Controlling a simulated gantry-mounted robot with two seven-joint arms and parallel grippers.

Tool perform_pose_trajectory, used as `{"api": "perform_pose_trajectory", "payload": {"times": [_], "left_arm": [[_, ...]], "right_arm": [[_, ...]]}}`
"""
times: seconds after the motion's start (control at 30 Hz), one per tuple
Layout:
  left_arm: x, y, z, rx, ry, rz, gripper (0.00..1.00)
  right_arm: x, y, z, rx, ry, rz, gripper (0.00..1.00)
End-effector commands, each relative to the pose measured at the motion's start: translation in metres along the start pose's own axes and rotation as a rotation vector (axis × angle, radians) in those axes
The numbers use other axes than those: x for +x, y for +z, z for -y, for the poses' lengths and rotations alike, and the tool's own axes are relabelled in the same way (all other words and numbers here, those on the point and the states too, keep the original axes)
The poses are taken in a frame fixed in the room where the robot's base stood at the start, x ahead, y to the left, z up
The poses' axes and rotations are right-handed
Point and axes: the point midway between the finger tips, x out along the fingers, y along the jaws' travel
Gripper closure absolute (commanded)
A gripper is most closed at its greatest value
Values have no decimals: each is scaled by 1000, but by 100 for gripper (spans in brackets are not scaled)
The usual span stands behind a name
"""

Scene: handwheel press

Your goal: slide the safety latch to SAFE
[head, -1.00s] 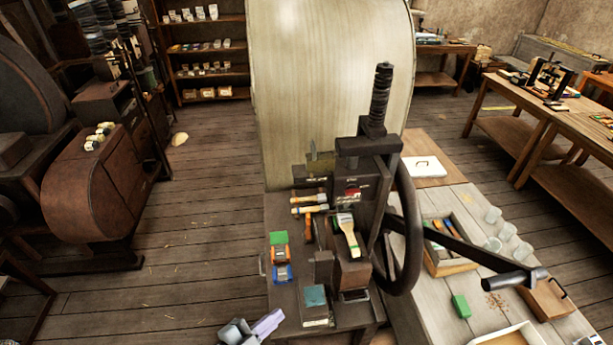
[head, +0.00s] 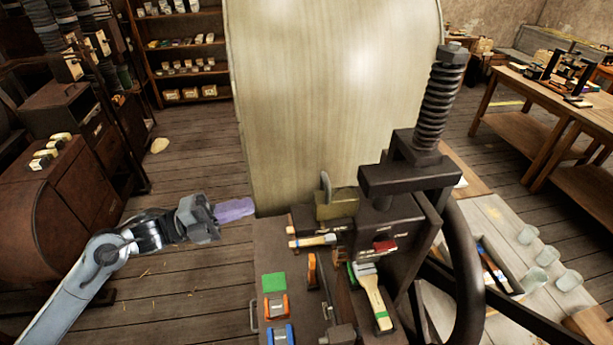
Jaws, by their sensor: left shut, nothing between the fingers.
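The dark screw press (head: 395,215) stands on a small dark bench at centre right, with its tall threaded screw upright. On its left side is an olive-brass block (head: 338,206) with a grey upright tab (head: 326,186), which may be the safety latch; I cannot read any marking for its position. A small red patch (head: 385,245) shows on the press front. My left gripper (head: 246,207) is shut and empty, its purple fingers pointing right, at the bench's far left corner. It is left of the brass block and apart from it. My right gripper is not in view.
Brushes, including a green-banded one (head: 372,297), lie before the press. A green block (head: 273,282) and orange and blue items lie on the bench's left. The handwheel (head: 468,270) and its bar stand at right. A large pale curved panel (head: 330,100) rises behind.

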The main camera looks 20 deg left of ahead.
Motion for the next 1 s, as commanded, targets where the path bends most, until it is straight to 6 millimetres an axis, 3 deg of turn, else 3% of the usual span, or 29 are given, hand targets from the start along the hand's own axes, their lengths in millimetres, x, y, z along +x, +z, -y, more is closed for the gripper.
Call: {"api": "perform_pose_trajectory", "payload": {"times": [0.2, 0.7, 0.87, 1.0], "left_arm": [[2, 5, 16, 70, -3, -10, 100], [6, 5, 20, 75, -9, -11, 100], [18, 5, 22, 75, -11, -11, 100], [39, 4, 24, 74, -13, -12, 100]], "right_arm": [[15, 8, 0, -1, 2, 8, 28], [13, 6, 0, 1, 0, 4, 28], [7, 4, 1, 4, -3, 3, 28], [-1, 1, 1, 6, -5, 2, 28]]}}
